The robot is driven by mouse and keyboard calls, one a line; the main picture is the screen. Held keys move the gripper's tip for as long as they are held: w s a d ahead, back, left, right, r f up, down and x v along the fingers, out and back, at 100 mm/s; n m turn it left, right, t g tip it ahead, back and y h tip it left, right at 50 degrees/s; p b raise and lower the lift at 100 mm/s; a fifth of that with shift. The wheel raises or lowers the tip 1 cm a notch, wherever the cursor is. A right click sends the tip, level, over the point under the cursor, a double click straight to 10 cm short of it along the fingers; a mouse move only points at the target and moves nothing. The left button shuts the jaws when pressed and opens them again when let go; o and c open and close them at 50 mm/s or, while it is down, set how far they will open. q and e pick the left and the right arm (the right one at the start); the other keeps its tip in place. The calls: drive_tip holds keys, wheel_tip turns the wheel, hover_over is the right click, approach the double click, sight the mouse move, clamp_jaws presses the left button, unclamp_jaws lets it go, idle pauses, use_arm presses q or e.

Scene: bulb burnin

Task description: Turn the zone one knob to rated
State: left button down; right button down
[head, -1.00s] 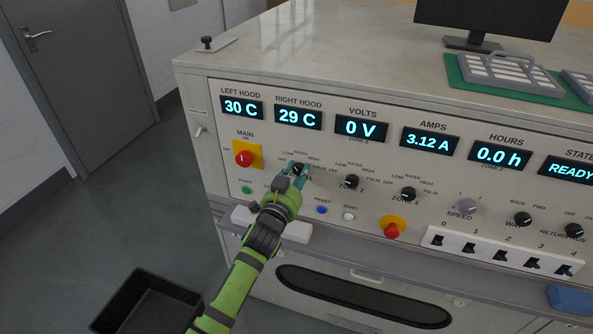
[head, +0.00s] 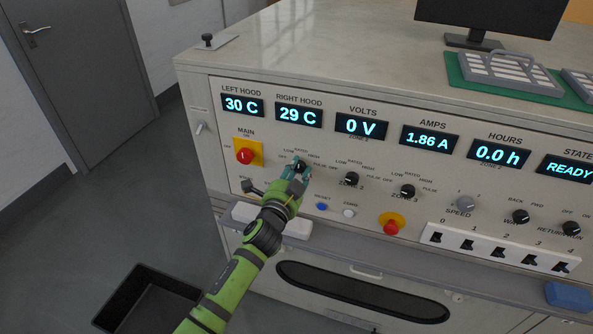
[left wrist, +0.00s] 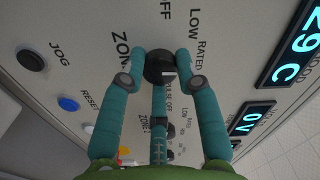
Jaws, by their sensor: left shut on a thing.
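The zone one knob (left wrist: 160,66) is black and round with a white pointer mark. In the left wrist view it sits between the teal fingers of my left gripper (left wrist: 161,76), which are shut on it. The printed words OFF, LOW and RATED show beside it. In the head view my left gripper (head: 296,170) covers most of the knob, so its exact setting is hard to read there. The amps display (head: 429,139) reads 1.86 A and the volts display (head: 361,126) reads 0 V. My right gripper is not in view.
The zone two knob (head: 350,180) and zone three knob (head: 407,192) are close to the right. A red main switch (head: 244,156) is to the left. Blue (head: 322,206) and white (head: 349,212) buttons lie below. A black bin (head: 150,300) stands on the floor.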

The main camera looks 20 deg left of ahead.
use_arm(q)
drive_tip(key=shift+d+r, duration=0.2)
drive_tip(key=shift+r, duration=0.25)
drive_tip(key=c, duration=0.9)
unclamp_jaws()
drive_tip(key=shift+d+f, duration=0.15)
drive_tip(key=shift+f, duration=0.1)
drive_tip(key=shift+s+a+f, duration=0.1)
drive_tip(key=shift+s+a, duration=0.1)
drive_tip(key=shift+s, duration=0.2)
drive_tip(key=s, duration=1.1)
